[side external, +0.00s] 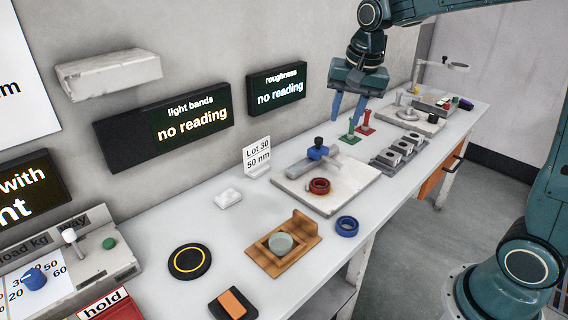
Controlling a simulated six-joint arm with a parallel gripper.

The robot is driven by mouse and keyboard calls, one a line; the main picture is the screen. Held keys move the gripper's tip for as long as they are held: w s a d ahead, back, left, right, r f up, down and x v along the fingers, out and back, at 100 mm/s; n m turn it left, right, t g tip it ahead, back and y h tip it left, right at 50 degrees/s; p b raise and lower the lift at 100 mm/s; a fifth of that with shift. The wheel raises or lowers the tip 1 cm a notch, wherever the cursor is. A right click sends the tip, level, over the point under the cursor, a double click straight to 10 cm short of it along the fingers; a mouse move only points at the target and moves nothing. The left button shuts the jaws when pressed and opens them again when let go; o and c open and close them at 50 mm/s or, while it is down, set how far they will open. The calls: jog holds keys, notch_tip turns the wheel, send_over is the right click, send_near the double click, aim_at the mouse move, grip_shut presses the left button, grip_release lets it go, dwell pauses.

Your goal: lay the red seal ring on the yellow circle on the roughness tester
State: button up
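The red seal ring (319,187) lies flat on the pale plate of what looks like the roughness tester (339,202), in front of its blue-topped unit (318,151). No yellow circle shows on this plate; whether one lies under the ring is hidden. A yellow circle (189,260) does show on a black disc lying apart on the bench at left. My gripper (348,117) is open, its two blue fingers pointing down with nothing seen between them. It is above the bench, up and to the right of the ring in the picture, clear of it.
A blue ring (347,226) lies on the bench before the tester. A wooden holder (266,261) with a pale disc stands left of it. A rack of grey blocks (398,149) and small green (350,133) and red (366,124) stands are near my gripper. Both displays read "no reading".

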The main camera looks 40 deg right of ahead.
jog(key=s+a+n+t, duration=0.1)
jog(key=s+n, duration=0.4)
jog(key=s, duration=0.6)
jog(key=s+a+r+n+t, duration=0.1)
jog(key=s+a+n, duration=0.3)
jog(key=s, duration=0.6)
jog(key=shift+s+n+t, duration=0.35)
jog(key=shift+n+t, duration=0.25)
